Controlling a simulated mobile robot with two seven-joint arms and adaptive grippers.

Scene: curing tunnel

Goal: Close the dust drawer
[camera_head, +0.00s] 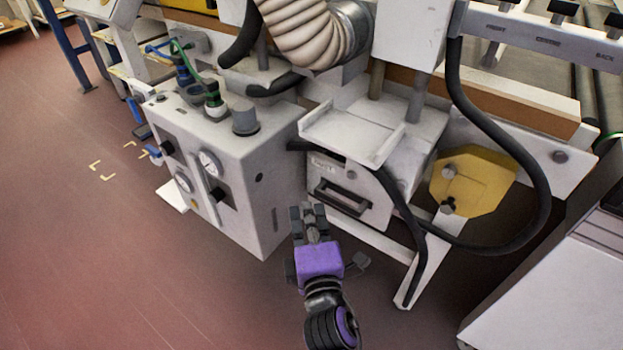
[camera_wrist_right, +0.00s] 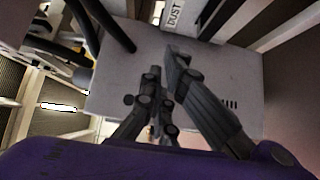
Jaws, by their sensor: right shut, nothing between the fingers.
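The dust drawer (camera_head: 365,212) is a pale front with a dark recessed handle (camera_head: 342,197) and a small label, low under the machine's white tray. I cannot tell how far it stands out. In the right wrist view a label reading DUST (camera_wrist_right: 174,14) shows at the top edge. My right gripper (camera_head: 308,208), on a purple wrist, is just left of the drawer front in the head view, with its fingers pointing toward the machine. It is shut and empty; its dark fingers also show in the wrist view (camera_wrist_right: 163,72). Contact with the drawer cannot be made out. My left gripper is out of view.
A pale control box (camera_head: 235,185) with gauges stands close left of my right gripper. A black hose (camera_head: 403,215) hangs at the drawer's right side, and a yellow plate (camera_head: 472,182) sits farther right. The red floor (camera_head: 90,250) at left is clear.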

